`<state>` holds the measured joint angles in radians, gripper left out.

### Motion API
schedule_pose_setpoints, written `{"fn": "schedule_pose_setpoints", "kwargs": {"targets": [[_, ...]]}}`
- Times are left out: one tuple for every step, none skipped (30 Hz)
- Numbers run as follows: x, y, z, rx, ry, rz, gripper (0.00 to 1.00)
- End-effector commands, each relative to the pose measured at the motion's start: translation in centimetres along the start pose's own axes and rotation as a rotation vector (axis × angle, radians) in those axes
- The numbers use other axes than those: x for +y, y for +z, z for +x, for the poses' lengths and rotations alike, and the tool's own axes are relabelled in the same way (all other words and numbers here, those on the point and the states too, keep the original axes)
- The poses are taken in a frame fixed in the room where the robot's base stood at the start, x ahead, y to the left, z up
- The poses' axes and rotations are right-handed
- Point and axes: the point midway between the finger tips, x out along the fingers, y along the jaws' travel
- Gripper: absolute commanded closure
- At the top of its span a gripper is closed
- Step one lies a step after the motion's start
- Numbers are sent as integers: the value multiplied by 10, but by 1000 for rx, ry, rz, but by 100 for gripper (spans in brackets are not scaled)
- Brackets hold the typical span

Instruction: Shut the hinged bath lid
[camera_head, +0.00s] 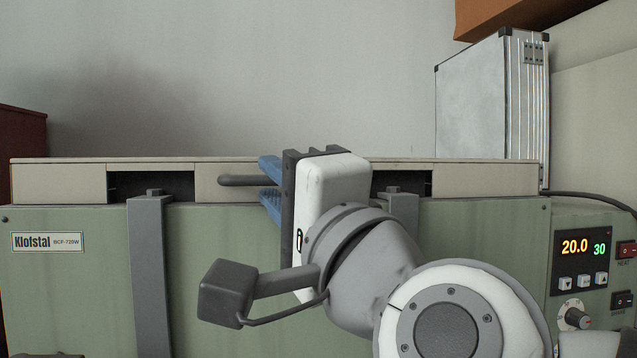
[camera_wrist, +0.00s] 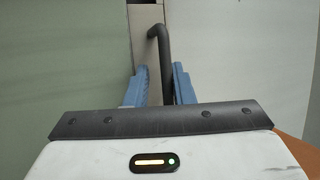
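The bath (camera_head: 470,260) has a green front with a Klofstal label. Its beige lid (camera_head: 60,183) lies low along the top as a long, level band. I cannot tell whether it is fully down. The lid's dark bar handle (camera_head: 238,180) sticks out near the middle; in the wrist view the handle (camera_wrist: 160,38) bends out from the beige strip. My gripper (camera_head: 268,180) is open at the lid's front, one blue finger above and one below the handle. In the wrist view the gripper (camera_wrist: 160,70) has the handle between its fingers, nearer the right one, with a gap on the left.
Two grey upright straps (camera_head: 150,270) stand against the bath front, below dark recesses in the beige band. A control panel (camera_head: 580,262) reading 20.0 and 30 is at the right. A silver case (camera_head: 475,105) stands behind at the right. The space above the lid's left half is clear.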

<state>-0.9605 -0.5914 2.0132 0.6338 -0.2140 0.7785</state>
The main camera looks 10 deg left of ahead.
Motion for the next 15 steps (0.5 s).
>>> {"fn": "schedule_pose_setpoints", "kwargs": {"targets": [[4,1,0,-2,7,0,82],[3,1,0,-2,7,-1,82],[3,1,-2,-2,6,0,82],[2,1,-3,-2,6,0,82],[2,1,-6,-2,6,0,82],[0,0,-10,-2,4,1,82],[0,0,-14,-2,4,1,82],[0,0,-18,-2,4,0,82],[-1,0,-24,-3,3,0,82],[-1,0,-28,-3,5,2,82],[-2,0,-33,-4,3,1,82],[-2,0,-39,-4,3,1,82],[-3,0,-44,-3,2,2,82],[-2,0,-48,-3,2,0,82],[-2,0,-54,-3,2,2,82]]}}
